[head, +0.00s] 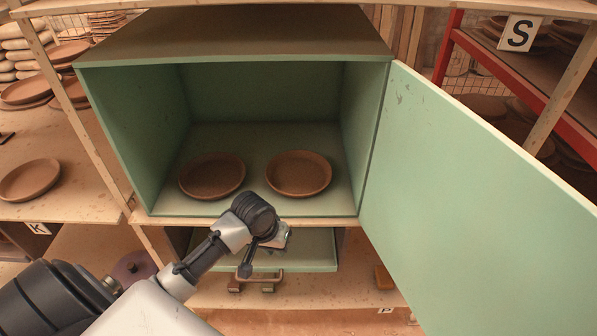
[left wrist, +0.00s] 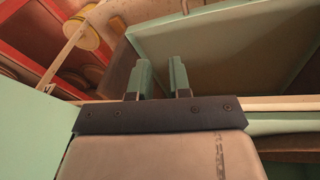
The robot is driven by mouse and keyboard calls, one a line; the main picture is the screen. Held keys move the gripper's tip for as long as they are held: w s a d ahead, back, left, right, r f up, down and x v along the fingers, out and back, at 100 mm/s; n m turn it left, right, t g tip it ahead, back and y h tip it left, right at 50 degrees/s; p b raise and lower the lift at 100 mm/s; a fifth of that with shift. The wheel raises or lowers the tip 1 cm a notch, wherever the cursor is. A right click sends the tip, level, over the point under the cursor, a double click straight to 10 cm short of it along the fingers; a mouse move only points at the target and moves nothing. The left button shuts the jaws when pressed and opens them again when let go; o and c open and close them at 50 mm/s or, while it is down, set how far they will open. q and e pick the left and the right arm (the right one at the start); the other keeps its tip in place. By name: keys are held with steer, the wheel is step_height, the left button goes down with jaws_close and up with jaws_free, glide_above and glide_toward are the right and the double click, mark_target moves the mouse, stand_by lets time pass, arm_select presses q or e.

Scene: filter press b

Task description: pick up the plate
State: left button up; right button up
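Two round brown clay plates lie side by side on the floor of an open green cabinet (head: 262,133) in the head view. One is the left plate (head: 211,176), the other the right plate (head: 299,173). My left gripper (head: 277,238) is in front of the cabinet's lower front edge, below and apart from both plates. Its fingertips are hard to make out there. In the left wrist view the two fingers of my left gripper (left wrist: 159,72) stand apart with nothing between them. No plate is clearly seen near them. My right gripper is not in view.
The cabinet's green door (head: 470,200) stands wide open on the right. A green drawer or shelf (head: 300,252) is below the cabinet. Another brown plate (head: 29,180) lies on the left shelf. A red rack (head: 520,85) with an S sign (head: 519,33) stands at right.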

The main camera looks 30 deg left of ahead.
arm_select(q)
steer(key=w+a+r+n, duration=0.1)
steer(key=w+a+r, duration=0.2)
steer(key=w+a+r+n, duration=0.2)
steer(key=w+a+r, duration=0.1)
steer(key=w+a, duration=0.1)
steer(key=shift+w+a+r+n, duration=0.1)
steer(key=shift+a+r+n, duration=0.15)
steer(key=shift+r+n, duration=0.1)
steer(key=w+a+r+n+t+h, duration=0.1)
steer(key=w+a+r+n, duration=0.3)
steer(key=a+r, duration=0.25)
glide_above(270, 181)
steer(key=s+a, duration=0.1)
steer(key=s, duration=0.1)
step_height(270, 181, down, 4)
steer(key=shift+s+a+f, duration=0.1)
steer(key=shift+f, duration=0.05)
steer(key=shift+p+x, duration=0.7)
steer(key=shift+x, duration=2.25)
jaws_close()
